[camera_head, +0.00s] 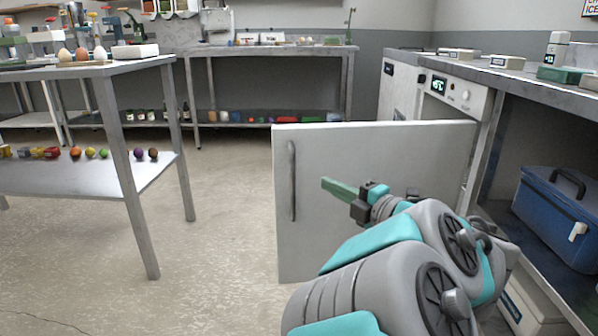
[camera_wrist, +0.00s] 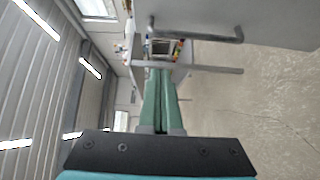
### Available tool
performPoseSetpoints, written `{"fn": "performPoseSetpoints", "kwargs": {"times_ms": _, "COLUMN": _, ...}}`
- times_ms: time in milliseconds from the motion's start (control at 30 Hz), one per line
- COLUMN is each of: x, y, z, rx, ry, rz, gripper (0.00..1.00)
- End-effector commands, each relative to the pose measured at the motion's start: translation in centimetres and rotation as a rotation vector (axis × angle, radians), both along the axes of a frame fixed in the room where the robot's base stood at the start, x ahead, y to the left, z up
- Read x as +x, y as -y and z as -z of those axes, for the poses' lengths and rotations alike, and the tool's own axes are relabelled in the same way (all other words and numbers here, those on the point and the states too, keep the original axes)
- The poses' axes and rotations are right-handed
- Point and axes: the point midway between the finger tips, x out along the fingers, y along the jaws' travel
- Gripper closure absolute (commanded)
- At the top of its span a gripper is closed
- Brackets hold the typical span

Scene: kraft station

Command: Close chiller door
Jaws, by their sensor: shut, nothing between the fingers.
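The chiller (camera_head: 459,93) stands under the counter on the right, with a green display on its front panel. Its white door (camera_head: 375,145) stands wide open, swung out into the room, with a dark vertical handle (camera_head: 292,181) near its free left edge. My gripper (camera_head: 326,184) is shut and empty in front of the door's face, to the right of the handle. I cannot tell whether it touches the door. In the wrist view the green fingers (camera_wrist: 161,85) are together, and the handle (camera_wrist: 195,36) and door (camera_wrist: 265,12) show above them, apart from the fingertips.
A metal table (camera_head: 120,69) with a lower shelf of small round items stands at the left. A blue cooler box (camera_head: 558,217) sits on the shelf under the right counter. A back table (camera_head: 265,50) stands behind. The floor (camera_head: 215,230) left of the door is clear.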

Motion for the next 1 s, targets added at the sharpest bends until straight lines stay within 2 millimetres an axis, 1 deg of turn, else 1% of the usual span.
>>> {"fn": "performPoseSetpoints", "kwargs": {"times_ms": 133, "x": -0.1, "y": -1.0, "z": 0.3, "rx": -0.005, "ry": 0.009, "rz": -0.031, "gripper": 1.00}}
{"fn": "performPoseSetpoints", "kwargs": {"times_ms": 267, "x": 1.0, "y": -2.2, "z": 0.3, "rx": -0.003, "ry": 0.010, "rz": -0.038, "gripper": 1.00}}
{"fn": "performPoseSetpoints", "kwargs": {"times_ms": 700, "x": 7.4, "y": -7.6, "z": 0.3, "rx": -0.003, "ry": 0.010, "rz": -0.032, "gripper": 1.00}}
{"fn": "performPoseSetpoints", "kwargs": {"times_ms": 833, "x": 9.1, "y": -7.2, "z": 0.4, "rx": -0.004, "ry": 0.008, "rz": -0.027, "gripper": 1.00}}
{"fn": "performPoseSetpoints", "kwargs": {"times_ms": 1000, "x": 10.4, "y": -7.2, "z": 0.3, "rx": -0.005, "ry": 0.010, "rz": -0.030, "gripper": 1.00}}
